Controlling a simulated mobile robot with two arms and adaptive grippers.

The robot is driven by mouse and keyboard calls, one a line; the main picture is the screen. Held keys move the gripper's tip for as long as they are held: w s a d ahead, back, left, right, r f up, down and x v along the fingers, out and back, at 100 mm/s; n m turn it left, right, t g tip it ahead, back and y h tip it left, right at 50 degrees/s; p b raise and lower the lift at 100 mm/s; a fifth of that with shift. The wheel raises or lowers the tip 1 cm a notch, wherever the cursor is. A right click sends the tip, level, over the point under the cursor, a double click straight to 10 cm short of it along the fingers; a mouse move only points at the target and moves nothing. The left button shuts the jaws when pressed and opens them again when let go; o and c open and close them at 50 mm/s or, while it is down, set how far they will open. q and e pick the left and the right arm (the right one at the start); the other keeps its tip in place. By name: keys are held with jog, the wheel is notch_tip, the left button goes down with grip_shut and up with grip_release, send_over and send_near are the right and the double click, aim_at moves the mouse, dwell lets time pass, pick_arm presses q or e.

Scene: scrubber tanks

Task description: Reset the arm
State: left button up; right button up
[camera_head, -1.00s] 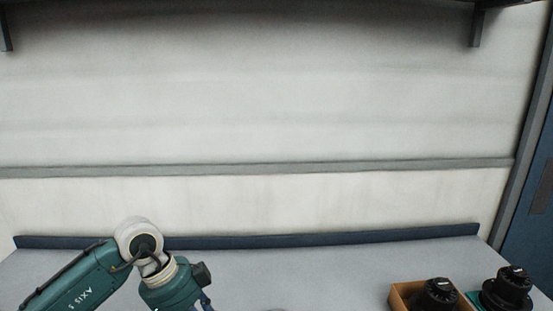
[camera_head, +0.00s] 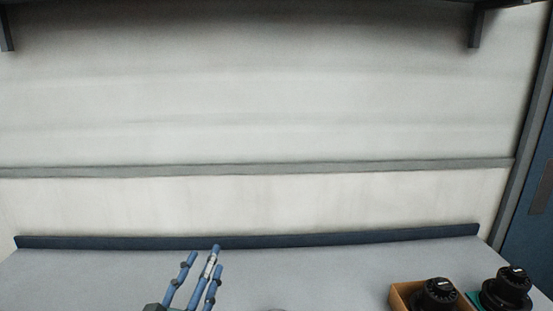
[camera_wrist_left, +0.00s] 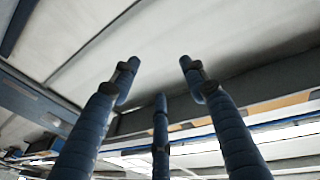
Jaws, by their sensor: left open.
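My left gripper (camera_head: 203,268) shows at the bottom of the head view, left of centre. Its blue fingers point up and stand apart, in front of the worktop's back edge. In the left wrist view the three fingers of the left gripper (camera_wrist_left: 158,80) are spread open with nothing between them. Beyond them are the pale wall and a dark overhead part. My right gripper is in neither view.
A grey worktop (camera_head: 320,275) with a dark back lip (camera_head: 340,239) runs along a pale wall. At the lower right, an open brown box (camera_head: 402,298) holds a black knobbed part (camera_head: 438,293). A similar black part (camera_head: 508,288) stands beside it on teal. The worktop's middle is mostly clear.

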pick_arm(q)
jog(key=s+a+f+n+g+y, duration=0.1)
jog(key=s+a+f+g, duration=0.2)
jog(key=f, duration=0.4)
jog(key=s+a+f+g+y, duration=0.2)
jog(key=s+f+g, duration=0.1)
jog(key=s+f, duration=0.3)
jog(key=s+a+f+n+g+y, duration=0.1)
jog(key=s+a+f+g, duration=0.15)
jog(key=f, duration=0.65)
jog(key=s+d+f+m+g+h, duration=0.1)
jog(key=s+f+g, duration=0.35)
jog(key=s, duration=0.45)
jog(key=s+d+f+m+g, duration=0.1)
jog(key=s+f+g, duration=0.3)
jog(key=s, duration=0.5)
notch_tip(320, 180, down, 32)
jog(key=s+f+b, duration=0.1)
jog(key=s+b, duration=0.1)
jog(key=b, duration=0.4)
jog(key=s+a+f+g+b, duration=0.1)
jog(key=s+a+f+b, duration=0.2)
jog(key=s+f, duration=1.4)
notch_tip(320, 180, down, 3)
jog(key=shift+a+f+g+b, duration=0.1)
jog(key=shift+a+g+b, duration=0.1)
jog(key=shift+g+b, duration=0.25)
